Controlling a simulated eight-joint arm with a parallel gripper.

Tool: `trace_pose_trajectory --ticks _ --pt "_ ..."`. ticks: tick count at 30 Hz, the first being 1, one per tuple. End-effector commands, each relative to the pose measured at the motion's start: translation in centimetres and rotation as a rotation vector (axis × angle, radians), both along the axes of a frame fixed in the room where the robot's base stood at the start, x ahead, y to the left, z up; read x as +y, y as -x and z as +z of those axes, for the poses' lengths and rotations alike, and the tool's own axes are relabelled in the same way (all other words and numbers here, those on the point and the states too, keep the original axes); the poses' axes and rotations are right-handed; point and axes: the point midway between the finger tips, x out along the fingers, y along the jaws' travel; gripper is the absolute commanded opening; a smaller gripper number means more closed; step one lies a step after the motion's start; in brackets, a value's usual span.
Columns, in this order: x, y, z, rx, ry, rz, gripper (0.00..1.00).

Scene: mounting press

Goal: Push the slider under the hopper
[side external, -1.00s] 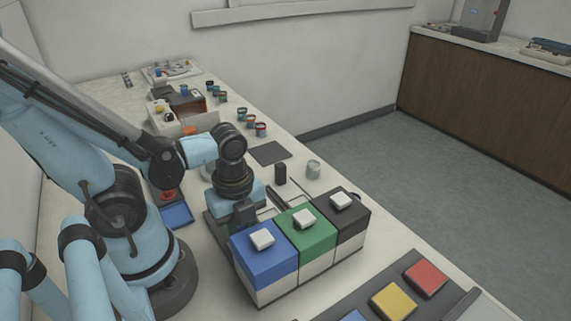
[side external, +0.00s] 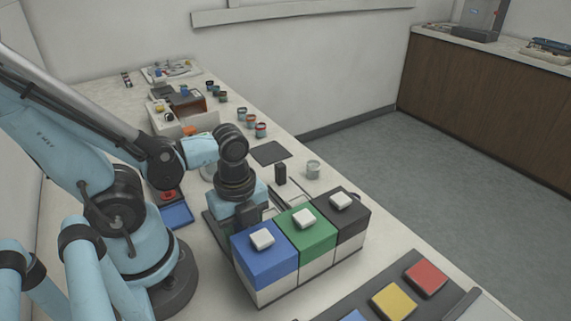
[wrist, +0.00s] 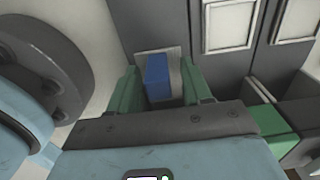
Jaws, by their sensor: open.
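The hopper row shows in the side view as a blue hopper (side external: 262,256), a green hopper (side external: 310,237) and a black hopper (side external: 345,214), each with a white cap on top. My gripper (side external: 244,217) is low, close behind the blue hopper. In the wrist view, my gripper's fingers (wrist: 160,92) appear as two green pieces, apart. A blue upright block (wrist: 158,78) on a pale plate stands between or just beyond them; contact cannot be told. It may be part of the slider. The gripper hides this area in the side view.
A dark upright post (side external: 280,173) stands behind the black hopper, with a metal cup (side external: 313,169) near it. A dark panel with red (side external: 426,278) and yellow (side external: 393,301) squares lies at front right. A blue tray (side external: 177,215) lies left of the gripper.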

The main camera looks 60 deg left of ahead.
Motion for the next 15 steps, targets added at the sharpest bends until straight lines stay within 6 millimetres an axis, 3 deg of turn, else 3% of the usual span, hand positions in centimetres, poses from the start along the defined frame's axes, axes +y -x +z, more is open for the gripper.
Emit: trace_pose_trajectory --ticks 15 --pt "0.0 0.0 3.4 0.000 0.000 0.000 0.49"
